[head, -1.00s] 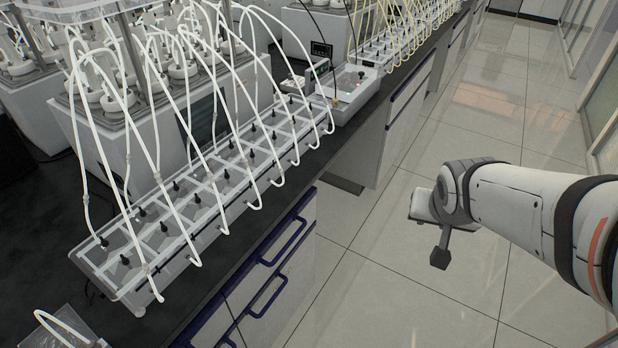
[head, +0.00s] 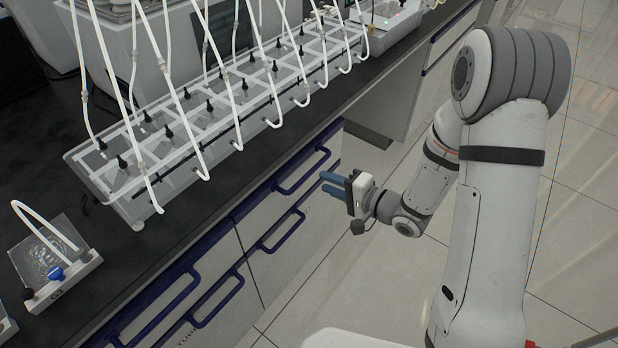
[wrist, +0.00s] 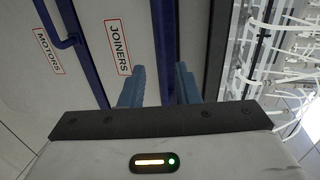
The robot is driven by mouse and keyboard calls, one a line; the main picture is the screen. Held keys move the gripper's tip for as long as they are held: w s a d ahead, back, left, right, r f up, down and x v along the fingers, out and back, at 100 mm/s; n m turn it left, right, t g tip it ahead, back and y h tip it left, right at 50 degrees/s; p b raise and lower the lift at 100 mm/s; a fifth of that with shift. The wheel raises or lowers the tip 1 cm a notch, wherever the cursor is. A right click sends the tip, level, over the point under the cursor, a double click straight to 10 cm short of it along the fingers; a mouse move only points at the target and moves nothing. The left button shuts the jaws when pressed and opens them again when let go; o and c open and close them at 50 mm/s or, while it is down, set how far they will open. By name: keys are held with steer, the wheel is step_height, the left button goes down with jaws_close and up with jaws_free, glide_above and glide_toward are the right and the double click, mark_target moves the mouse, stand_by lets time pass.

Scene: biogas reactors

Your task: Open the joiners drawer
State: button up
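The joiners drawer (wrist: 138,40) shows in the wrist view, turned sideways, with its red-framed JOINERS label (wrist: 119,47). Its front looks closed. A blue bar (wrist: 164,45), apparently its handle, runs between my fingers in that view. In the head view the upper blue handle (head: 305,175) sits below the counter edge. My gripper (head: 326,184) has two blue fingers, apart and pointing at the drawer fronts, just right of the handles. It is open and empty. The fingers also show in the wrist view (wrist: 158,88). They appear short of the handle; contact cannot be seen.
A MOTORS drawer (wrist: 47,50) lies beside the joiners drawer, with its own blue handle. More handled drawers (head: 215,300) are at the lower left. The black counter (head: 190,215) carries a clear tube rack (head: 200,125) near its edge. The tiled floor (head: 350,285) is open.

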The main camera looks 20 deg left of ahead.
mark_target(310, 175)
steer(key=x, duration=0.7)
steer(key=shift+a, duration=0.15)
jaws_close()
stand_by(0.3)
